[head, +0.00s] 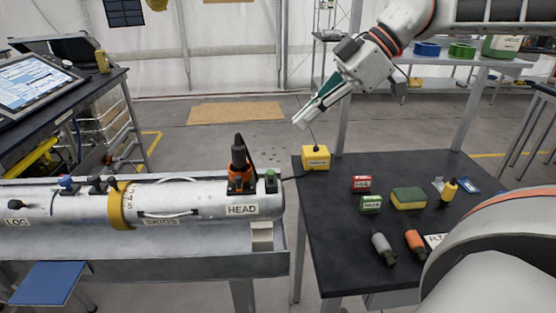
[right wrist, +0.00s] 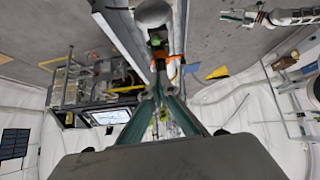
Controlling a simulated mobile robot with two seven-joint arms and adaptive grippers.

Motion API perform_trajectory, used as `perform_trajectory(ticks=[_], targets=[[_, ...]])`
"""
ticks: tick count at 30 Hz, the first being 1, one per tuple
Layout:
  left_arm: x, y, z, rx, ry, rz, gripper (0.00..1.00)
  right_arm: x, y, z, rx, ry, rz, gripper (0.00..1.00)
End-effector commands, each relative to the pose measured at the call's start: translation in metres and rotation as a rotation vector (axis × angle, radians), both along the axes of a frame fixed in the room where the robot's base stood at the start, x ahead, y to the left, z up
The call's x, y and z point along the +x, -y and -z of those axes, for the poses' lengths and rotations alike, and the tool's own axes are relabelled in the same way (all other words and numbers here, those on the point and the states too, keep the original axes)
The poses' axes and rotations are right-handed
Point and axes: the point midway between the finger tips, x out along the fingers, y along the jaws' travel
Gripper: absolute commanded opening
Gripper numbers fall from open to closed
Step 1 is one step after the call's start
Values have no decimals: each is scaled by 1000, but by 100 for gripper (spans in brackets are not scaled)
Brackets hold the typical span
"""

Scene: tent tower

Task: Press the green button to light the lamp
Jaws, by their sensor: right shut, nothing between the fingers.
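A small green button (head: 271,181) stands on top of the silver cylinder (head: 195,203), at its right end beside the HEAD label. A green spot, likely the same button (right wrist: 155,41), shows beyond my fingertips in the right wrist view. My right gripper (head: 301,122) is shut and empty, held in the air above and right of the button, apart from it. Its green fingers meet in the right wrist view (right wrist: 160,86). I cannot tell which thing is the lamp. My left gripper (right wrist: 238,16) appears small at the upper right of the right wrist view; its finger gap is unclear.
A black and orange connector (head: 239,166) stands just left of the button. Small boxes, a sponge (head: 408,198) and cylinders lie farther right.

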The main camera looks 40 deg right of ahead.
Motion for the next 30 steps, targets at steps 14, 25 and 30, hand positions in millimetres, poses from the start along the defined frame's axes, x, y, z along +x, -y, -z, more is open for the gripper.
perform_trajectory(ticks=[14, 25, 30], targets=[[3, -3, 6, 13, 8, 2, 25, 31, -47, 70, 2, -7, -1, 0], [7, -5, 3, 15, 15, 0, 25, 32, -44, 100, 1, -2, 1, 0], [7, -4, 4, 15, 12, 2, 25, 32, -44, 101, 1, -1, 0, 0]])
